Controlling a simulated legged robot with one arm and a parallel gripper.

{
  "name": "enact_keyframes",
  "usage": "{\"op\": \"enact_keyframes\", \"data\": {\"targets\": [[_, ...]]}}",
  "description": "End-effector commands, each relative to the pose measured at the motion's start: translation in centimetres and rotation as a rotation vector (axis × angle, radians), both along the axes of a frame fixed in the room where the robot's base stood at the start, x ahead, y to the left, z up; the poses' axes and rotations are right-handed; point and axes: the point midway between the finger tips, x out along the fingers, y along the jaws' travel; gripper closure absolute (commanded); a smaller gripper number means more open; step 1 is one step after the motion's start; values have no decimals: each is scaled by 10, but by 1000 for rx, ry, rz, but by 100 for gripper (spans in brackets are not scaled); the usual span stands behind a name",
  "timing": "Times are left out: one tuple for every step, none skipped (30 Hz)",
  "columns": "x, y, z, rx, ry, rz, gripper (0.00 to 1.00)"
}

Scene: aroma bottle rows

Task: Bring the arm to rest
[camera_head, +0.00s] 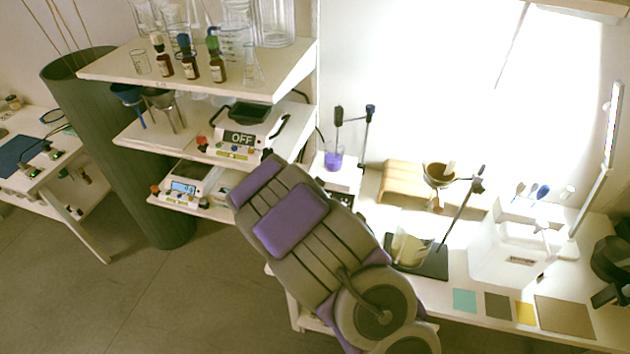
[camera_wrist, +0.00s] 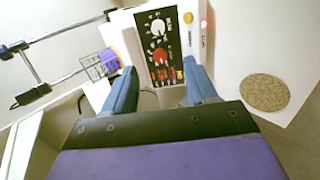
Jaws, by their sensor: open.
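My arm (camera_head: 320,240) crosses the middle of the head view in grey and purple, slanting from the lower right up towards the shelves. My gripper (camera_wrist: 160,78) shows in the wrist view, its two blue fingers wide apart with nothing held between them. Beyond the fingers is a white device with a dark control panel (camera_wrist: 160,47) with knobs and red sockets. The fingers are not distinguishable in the head view.
Shelves (camera_head: 290,75) left of my arm hold small brown bottles (camera_head: 190,70), glassware and scales (camera_head: 237,140). A bench right of my arm carries a stand with a funnel (camera_head: 438,175) and a white machine (camera_head: 510,250). A round cork-like mat (camera_wrist: 264,92) lies right in the wrist view.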

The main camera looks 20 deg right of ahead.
Motion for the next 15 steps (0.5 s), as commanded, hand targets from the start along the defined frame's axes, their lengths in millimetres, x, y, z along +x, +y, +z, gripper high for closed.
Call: {"op": "enact_keyframes", "data": {"targets": [[0,0,0,0,0,0,43],[0,0,0,0,0,0,43],[0,0,0,0,0,0,43],[0,0,0,2,0,-1,43],[0,0,1,5,0,-3,43],[-1,1,3,13,0,-10,43],[-2,1,5,23,1,-18,43],[-3,2,9,38,1,-29,43],[-6,3,13,65,5,-49,43],[-9,4,17,88,12,-67,43],[-12,6,21,114,16,-86,43],[-18,9,28,154,25,-117,43],[-22,11,35,185,31,-140,43],[-28,14,40,218,40,-165,43],[-35,18,47,262,52,-197,43]]}}
